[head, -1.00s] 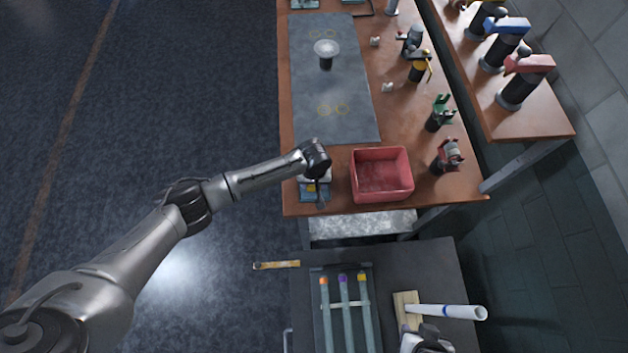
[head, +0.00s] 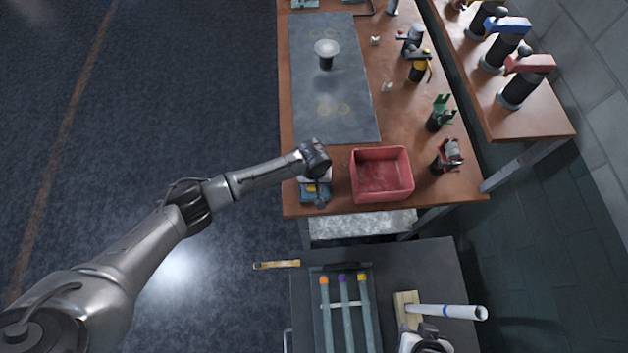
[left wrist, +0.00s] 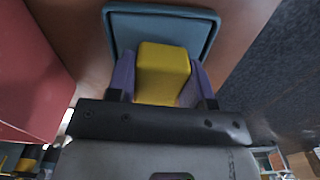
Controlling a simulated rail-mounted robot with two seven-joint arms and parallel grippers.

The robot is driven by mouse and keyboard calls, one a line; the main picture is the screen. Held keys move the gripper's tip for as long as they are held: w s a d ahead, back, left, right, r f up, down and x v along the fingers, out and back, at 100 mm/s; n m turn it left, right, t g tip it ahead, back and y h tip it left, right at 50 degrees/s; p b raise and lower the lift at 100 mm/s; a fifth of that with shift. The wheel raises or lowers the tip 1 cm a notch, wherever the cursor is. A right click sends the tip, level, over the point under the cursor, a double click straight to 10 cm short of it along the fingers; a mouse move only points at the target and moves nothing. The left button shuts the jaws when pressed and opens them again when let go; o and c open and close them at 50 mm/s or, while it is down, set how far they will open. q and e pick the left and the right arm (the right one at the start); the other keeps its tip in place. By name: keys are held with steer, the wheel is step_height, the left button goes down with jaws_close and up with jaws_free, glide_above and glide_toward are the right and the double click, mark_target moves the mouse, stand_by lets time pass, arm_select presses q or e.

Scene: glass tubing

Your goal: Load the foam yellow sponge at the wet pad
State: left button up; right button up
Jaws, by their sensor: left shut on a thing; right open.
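The yellow sponge (left wrist: 163,72) is a small block between the purple fingers of my left gripper (left wrist: 160,80), which is shut on it. A blue-grey square pad with a raised rim (left wrist: 160,22) lies behind the sponge in the left wrist view; whether they touch I cannot tell. In the head view the left gripper (head: 316,180) is over this pad (head: 307,197) at the brown table's near left corner, and a bit of yellow shows there. My right gripper (head: 428,338) is open at the bottom edge, partly cut off, near a white tube.
A red bin (head: 382,176) stands just right of the left gripper. Several clamp holders line the right side. The near dark table holds a rack of tubes (head: 344,305) and the white tube (head: 445,311).

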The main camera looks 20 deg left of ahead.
arm_select(q)
steer(key=shift+f, duration=0.35)
stand_by(0.8)
steer(key=shift+f, duration=0.1)
stand_by(0.9)
stand_by(0.6)
steer(key=shift+p, duration=0.3)
step_height(320, 180, up, 3)
steer(key=p, duration=0.4)
steer(key=shift+r, duration=0.2)
step_height(320, 180, up, 4)
steer(key=p, duration=0.4)
steer(key=shift+f, duration=0.1)
stand_by(0.4)
